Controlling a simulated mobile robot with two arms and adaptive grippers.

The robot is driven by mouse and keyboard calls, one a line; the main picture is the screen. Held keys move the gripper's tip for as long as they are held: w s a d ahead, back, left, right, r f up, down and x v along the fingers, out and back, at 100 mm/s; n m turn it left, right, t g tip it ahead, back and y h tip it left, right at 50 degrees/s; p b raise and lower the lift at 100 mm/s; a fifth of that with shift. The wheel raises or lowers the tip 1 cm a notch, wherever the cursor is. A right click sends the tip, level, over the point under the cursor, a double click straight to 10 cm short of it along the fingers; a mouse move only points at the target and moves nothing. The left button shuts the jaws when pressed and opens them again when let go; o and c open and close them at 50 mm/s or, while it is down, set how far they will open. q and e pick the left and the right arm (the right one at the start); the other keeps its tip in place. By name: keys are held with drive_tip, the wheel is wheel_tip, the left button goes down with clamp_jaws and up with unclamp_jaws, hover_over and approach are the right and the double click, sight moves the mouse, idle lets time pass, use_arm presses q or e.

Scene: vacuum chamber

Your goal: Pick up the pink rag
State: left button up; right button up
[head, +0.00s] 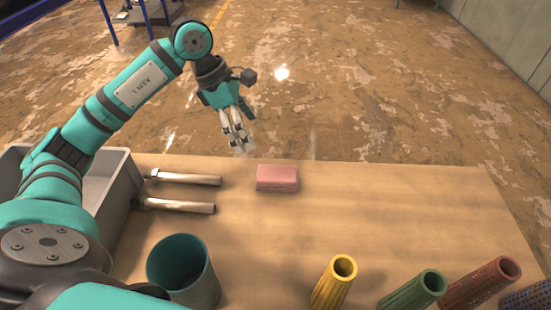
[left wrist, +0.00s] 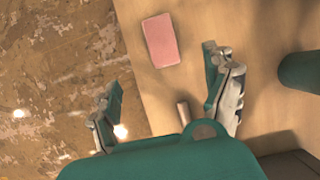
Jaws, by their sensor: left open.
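The pink rag (head: 277,178) is a small folded block lying flat near the far edge of the wooden table. It also shows in the left wrist view (left wrist: 161,40), beyond the fingertips. My left gripper (head: 240,140) hangs above and to the left of the rag, near the table's far edge, fingers pointing down. In the left wrist view its two fingers (left wrist: 164,82) are spread wide with nothing between them. The gripper and the rag are apart. My right gripper does not show in either view.
Two metal-tipped tools (head: 185,178) lie left of the rag, beside a grey bin (head: 115,185). A teal cup (head: 183,270) stands at front left. Yellow (head: 336,283), green (head: 415,290) and red (head: 482,283) cylinders stand at front right. The table right of the rag is clear.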

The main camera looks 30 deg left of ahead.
use_arm(q)
approach(276, 173)
drive_tip(key=p+x, duration=0.1)
drive_tip(key=x, duration=0.4)
drive_tip(key=shift+a+f, duration=0.1)
drive_tip(key=shift+f, duration=0.2)
drive_tip(key=shift+w+f+p, duration=0.1)
drive_tip(key=shift+f+p, duration=0.3)
drive_tip(key=x, duration=0.2)
drive_tip(key=p+x, duration=0.1)
drive_tip(key=shift+d+f, duration=0.2)
drive_tip(key=shift+d, duration=0.2)
drive_tip(key=shift+w+d+f, duration=0.15)
drive_tip(key=shift+d+f, duration=0.05)
drive_tip(key=shift+f, duration=0.4)
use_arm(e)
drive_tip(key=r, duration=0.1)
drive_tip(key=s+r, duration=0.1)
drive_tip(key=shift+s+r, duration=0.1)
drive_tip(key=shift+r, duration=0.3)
use_arm(q)
drive_tip(key=shift+f+b, duration=0.25)
drive_tip(key=shift+b, duration=0.1)
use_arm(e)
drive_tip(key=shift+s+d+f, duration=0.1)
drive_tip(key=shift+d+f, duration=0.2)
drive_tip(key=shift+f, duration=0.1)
